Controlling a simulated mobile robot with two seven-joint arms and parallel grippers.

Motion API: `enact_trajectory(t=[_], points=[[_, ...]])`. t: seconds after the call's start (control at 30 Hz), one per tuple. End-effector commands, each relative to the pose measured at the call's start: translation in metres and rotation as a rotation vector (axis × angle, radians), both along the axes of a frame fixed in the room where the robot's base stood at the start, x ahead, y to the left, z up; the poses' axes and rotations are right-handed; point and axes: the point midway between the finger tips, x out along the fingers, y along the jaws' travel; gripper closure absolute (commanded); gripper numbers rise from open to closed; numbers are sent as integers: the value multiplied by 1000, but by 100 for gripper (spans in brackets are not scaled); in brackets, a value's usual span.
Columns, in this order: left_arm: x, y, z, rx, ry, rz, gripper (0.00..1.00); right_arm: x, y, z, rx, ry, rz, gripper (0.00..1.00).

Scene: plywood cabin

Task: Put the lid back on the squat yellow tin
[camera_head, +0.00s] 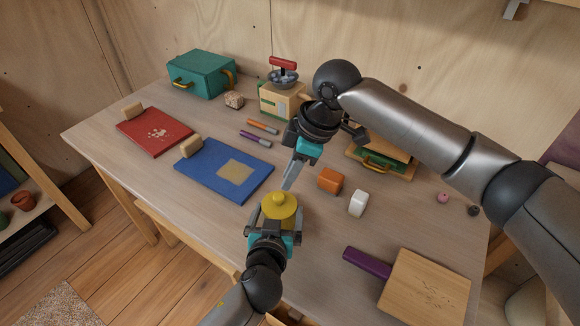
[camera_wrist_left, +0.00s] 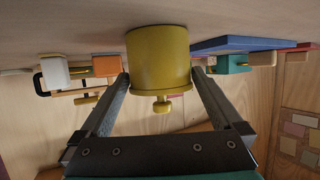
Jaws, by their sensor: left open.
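The squat yellow tin (camera_wrist_left: 158,55) stands on the table; it also shows in the head view (camera_head: 279,219). Its yellow lid (camera_head: 278,203), with a round knob on top, appears to sit level on it; the knob also shows in the wrist view (camera_wrist_left: 162,105). My left gripper (camera_head: 272,218) is open, one finger on either side of the tin; in the wrist view (camera_wrist_left: 160,85) I cannot tell whether they touch it. My right gripper (camera_head: 290,182) points down just beyond the tin, apart from it. Its fingers overlap, so its opening is unclear.
An orange block (camera_head: 330,180) and a white roll (camera_head: 358,203) lie right of the tin. A wooden board (camera_head: 425,287) and purple object (camera_head: 367,262) lie at the front right.

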Motion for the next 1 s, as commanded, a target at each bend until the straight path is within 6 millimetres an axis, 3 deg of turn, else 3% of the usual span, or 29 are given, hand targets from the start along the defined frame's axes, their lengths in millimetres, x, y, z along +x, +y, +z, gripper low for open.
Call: enact_trajectory(t=[0.6, 0.8, 1.0], points=[[-97, 16, 41, 0, 2, 1, 0, 0, 0, 17, 0, 0, 0, 80], [-116, 19, 49, 1, 1, 1, 0, 0, 0, 19, 0, 0, 0, 80], [-122, 20, 52, 2, 0, 0, 0, 0, 0, 19, 0, 0, 0, 80]])
